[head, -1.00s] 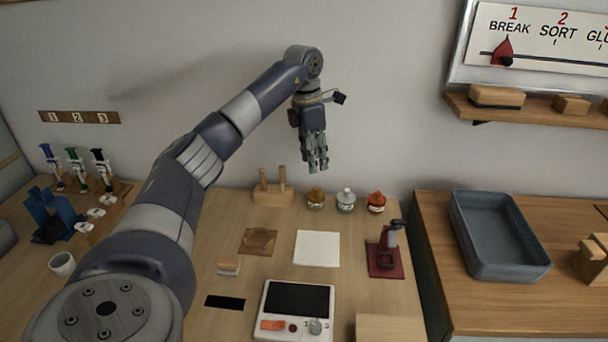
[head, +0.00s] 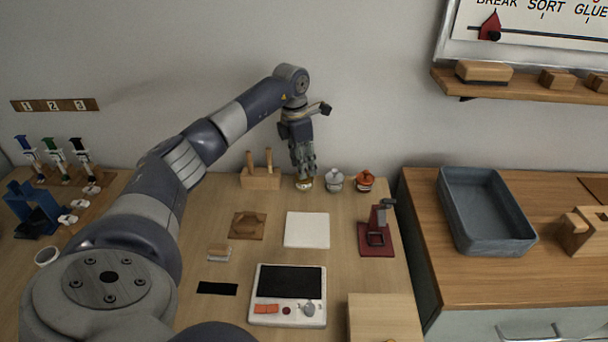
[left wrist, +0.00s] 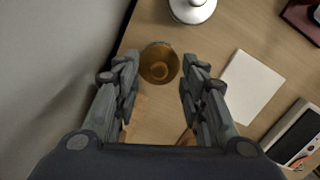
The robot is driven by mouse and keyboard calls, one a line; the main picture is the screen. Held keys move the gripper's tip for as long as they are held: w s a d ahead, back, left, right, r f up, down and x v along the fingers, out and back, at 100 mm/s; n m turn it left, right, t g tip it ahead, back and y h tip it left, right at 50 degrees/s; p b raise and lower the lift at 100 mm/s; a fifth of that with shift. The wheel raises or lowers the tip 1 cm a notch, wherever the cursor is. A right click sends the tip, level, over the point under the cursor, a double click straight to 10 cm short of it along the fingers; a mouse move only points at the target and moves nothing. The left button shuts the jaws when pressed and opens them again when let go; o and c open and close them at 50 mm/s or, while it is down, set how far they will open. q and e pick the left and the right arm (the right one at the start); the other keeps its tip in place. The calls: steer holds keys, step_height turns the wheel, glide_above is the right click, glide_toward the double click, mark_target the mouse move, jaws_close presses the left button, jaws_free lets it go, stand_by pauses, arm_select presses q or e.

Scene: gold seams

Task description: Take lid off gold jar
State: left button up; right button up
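The gold jar (head: 304,185) stands at the back of the wooden table, close to the wall. In the head view my left gripper (head: 304,172) points down right over it and hides most of it. In the left wrist view the jar's round amber-gold top (left wrist: 159,63) lies between the two fingertips, with a gap on each side. The left gripper (left wrist: 160,80) is open and empty in that view. I cannot tell exactly how far the fingers reach down beside the lid. My right gripper is not in view.
A silver-white jar (head: 335,181) and a red-orange jar (head: 365,181) stand close on the right. A wooden block with upright handles (head: 260,180) is close on the left. A white sheet (head: 307,229) lies in front. The wall is close behind.

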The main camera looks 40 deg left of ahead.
arm_select(q)
steer(key=shift+w+f, duration=0.1)
steer(key=shift+f, duration=0.6)
steer(key=c, duration=0.8)
steer(key=shift+c, duration=0.2)
steer(key=shift+r, duration=0.15)
